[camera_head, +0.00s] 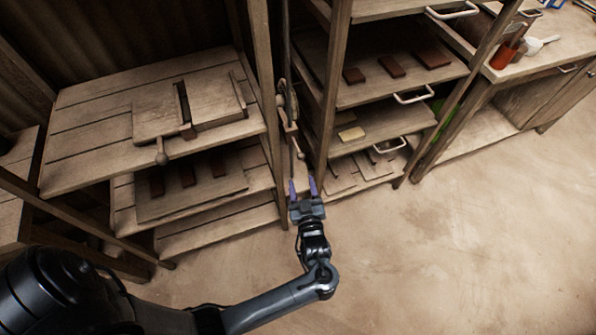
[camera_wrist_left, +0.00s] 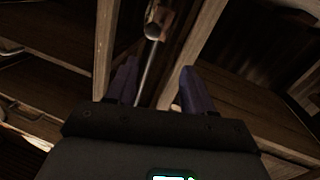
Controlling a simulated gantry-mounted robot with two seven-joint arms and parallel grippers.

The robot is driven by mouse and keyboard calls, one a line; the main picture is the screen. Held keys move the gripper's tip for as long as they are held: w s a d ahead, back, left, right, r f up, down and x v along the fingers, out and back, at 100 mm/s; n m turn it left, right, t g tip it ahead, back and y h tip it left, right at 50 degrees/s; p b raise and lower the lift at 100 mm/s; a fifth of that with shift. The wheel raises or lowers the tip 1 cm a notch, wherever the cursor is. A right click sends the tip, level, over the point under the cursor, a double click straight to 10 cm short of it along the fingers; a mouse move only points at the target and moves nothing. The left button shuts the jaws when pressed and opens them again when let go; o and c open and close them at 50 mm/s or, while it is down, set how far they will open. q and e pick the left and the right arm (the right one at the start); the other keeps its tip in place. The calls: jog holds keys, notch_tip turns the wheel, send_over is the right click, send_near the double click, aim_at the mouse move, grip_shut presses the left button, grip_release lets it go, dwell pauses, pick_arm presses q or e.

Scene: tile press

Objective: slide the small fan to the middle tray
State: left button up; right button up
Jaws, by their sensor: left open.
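My left gripper (camera_head: 306,189) is open and empty, with purple fingertips, in front of the gap between two wooden racks. Its two fingers (camera_wrist_left: 158,88) also show in the left wrist view, on either side of a thin rod with a round knob (camera_wrist_left: 152,31), which lies beyond them. I cannot make out a small fan in either view. The right rack has several stacked levels with pale handles; a middle one (camera_head: 364,91) bears dark tiles, and its handle (camera_head: 412,97) is at the front. My right gripper is not in view.
The left rack (camera_head: 85,125) holds a wooden board with a slotted frame (camera_head: 215,98) on top and a board with dark tiles (camera_head: 219,187) below. Rack posts stand close on both sides of my gripper. A bench (camera_head: 555,55) is at the upper right. The floor (camera_head: 450,250) is clear.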

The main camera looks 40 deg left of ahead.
aim_at(302, 159)
pick_arm(q)
jog(key=b+x, duration=0.1)
jog(key=x, duration=0.3)
jog(key=w+b+x, duration=0.1)
jog(key=b+x, duration=0.1)
jog(key=x, duration=0.2)
jog(key=d+f+b+x, duration=0.1)
jog(key=x, duration=0.3)
jog(key=shift+w+b, duration=0.15)
jog(key=shift+b, duration=0.2)
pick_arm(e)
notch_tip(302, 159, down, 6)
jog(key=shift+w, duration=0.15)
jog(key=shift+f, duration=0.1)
pick_arm(q)
grip_shut()
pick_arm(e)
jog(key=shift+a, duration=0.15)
